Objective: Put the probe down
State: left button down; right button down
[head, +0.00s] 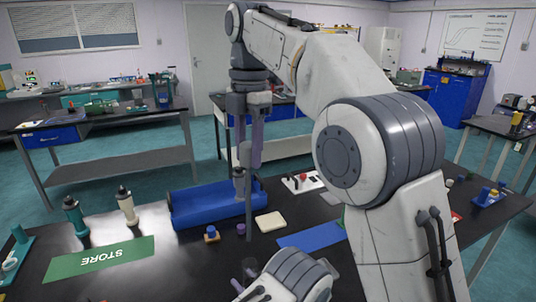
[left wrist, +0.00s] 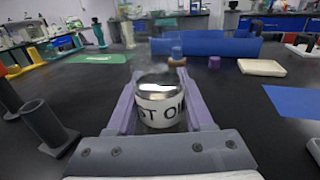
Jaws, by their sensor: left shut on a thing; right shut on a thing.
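My right gripper (head: 247,163) points down over the table in the head view. It is shut on the grey probe, whose slim shaft (head: 249,215) hangs roughly upright in front of the blue trough. I cannot tell whether its lower end touches the table. My left gripper (head: 250,268) is low at the front of the table. In the left wrist view its purple fingers (left wrist: 158,98) are shut around a cup (left wrist: 160,112) with a shiny top and a white band lettered "ST O", partly hidden.
A blue trough (head: 215,205) lies behind the probe. Dark posts (left wrist: 44,122) stand left of the cup.

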aim_at(249, 239)
jog(key=shift+s+a+n, duration=0.1)
jog(key=shift+a+n, duration=0.2)
jog(key=shift+a, duration=0.05)
jog(key=shift+f, duration=0.1)
notch_tip(249, 239, down, 24)
jog(key=shift+r, duration=0.2)
dwell(0.8)
jog(key=shift+c, duration=1.9)
grip_release()
pick_arm(q)
jog(key=shift+c, duration=1)
grip_release()
